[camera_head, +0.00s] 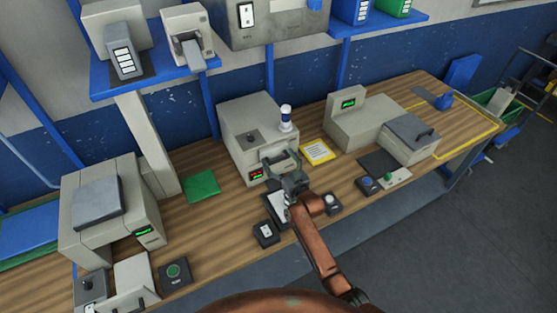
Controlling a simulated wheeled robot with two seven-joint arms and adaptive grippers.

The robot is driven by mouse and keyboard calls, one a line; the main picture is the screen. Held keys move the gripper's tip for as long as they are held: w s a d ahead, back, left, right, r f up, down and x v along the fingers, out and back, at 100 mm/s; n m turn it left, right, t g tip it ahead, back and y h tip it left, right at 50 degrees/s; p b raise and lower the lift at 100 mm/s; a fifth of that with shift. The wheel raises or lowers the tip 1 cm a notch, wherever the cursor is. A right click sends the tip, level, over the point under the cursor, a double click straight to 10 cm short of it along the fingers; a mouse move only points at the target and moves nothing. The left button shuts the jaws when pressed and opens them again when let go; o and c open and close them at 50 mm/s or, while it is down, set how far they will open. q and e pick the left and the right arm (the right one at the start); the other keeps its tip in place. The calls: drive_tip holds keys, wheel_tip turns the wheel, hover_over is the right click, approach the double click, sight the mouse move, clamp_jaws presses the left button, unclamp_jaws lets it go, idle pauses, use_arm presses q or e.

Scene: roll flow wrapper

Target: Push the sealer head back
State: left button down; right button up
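A light grey machine (252,112) stands at the middle of the wooden bench, with a dark knob on top and a small red display on its front. I take it to be the sealer, but I cannot make out its head for certain. My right gripper (282,162) is at the front face of this machine, just right of the red display, and covers part of it. I cannot tell whether the gripper touches it, or whether its fingers are open or shut. My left gripper is not in view.
A blue-and-white cylinder (286,118) stands on the machine's right side. A yellow-framed card (317,151) and a green pad (202,186) lie beside it. Small control boxes (265,233) sit near the front edge. Grey machines stand left (112,212) and right (365,124).

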drive_tip(key=shift+o, duration=0.7)
drive_tip(key=shift+f, duration=0.1)
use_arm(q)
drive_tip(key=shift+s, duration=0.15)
use_arm(e)
drive_tip(key=shift+s+d, duration=0.1)
drive_tip(key=shift+s, duration=0.05)
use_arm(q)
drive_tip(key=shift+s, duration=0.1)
use_arm(e)
drive_tip(key=v, duration=1.2)
